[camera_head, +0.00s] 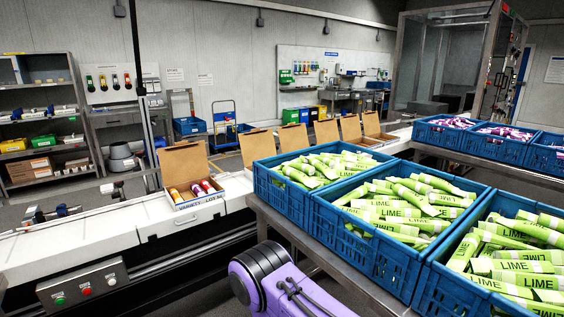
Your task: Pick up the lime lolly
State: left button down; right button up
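Lime lollies, in light green wrappers with dark LIME lettering, fill three blue crates on the right: a far crate (275,188), a middle crate (350,243) and a near crate (440,285). They lie loosely piled at many angles, such as one lime lolly (522,266) on top in the near crate. A purple link of my arm shows at the bottom centre, left of the crates. Neither of my grippers is in view, so I cannot see whether they hold anything.
Blue crates (440,135) of purple lollies are at the back right. A metal table edge (300,238) runs below the lime crates.

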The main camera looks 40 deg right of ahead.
aim_at(304, 168)
jog(key=i, duration=0.75)
jog(key=z, duration=1.45)
